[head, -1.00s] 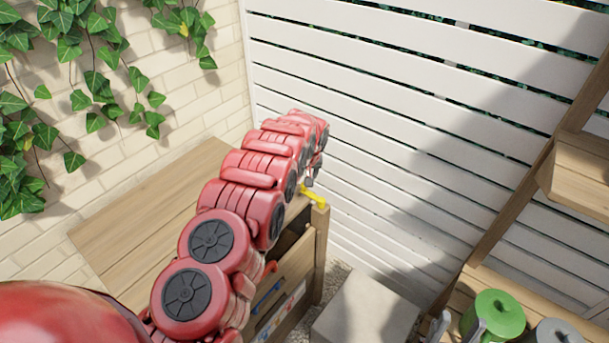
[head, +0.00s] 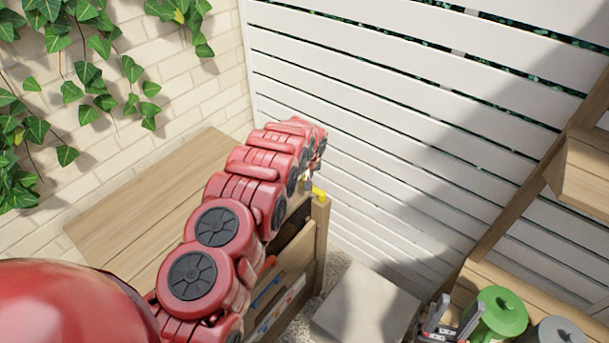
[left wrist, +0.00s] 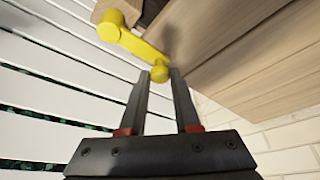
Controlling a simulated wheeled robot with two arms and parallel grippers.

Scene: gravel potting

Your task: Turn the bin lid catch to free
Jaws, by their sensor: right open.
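The yellow catch (head: 319,194) sits at the top of the wooden bin's (head: 317,235) corner post, partly hidden by my left gripper. In the left wrist view the catch (left wrist: 135,42) is a slanting lever, with a round boss at upper left and a knob at its lower right end. My left gripper (left wrist: 163,76) has its two fingertips on either side of that knob, with little or no gap. I cannot tell whether they press on it. My right gripper (head: 446,325) is open and empty at the bottom edge, left of a green spool-like object.
A flat wooden top (head: 150,200) lies left of my left arm, by the brick wall. A pale grey block (head: 368,305) stands right of the bin. The green object (head: 500,312) and wooden shelving are at right. A white slatted fence (head: 400,120) stands behind.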

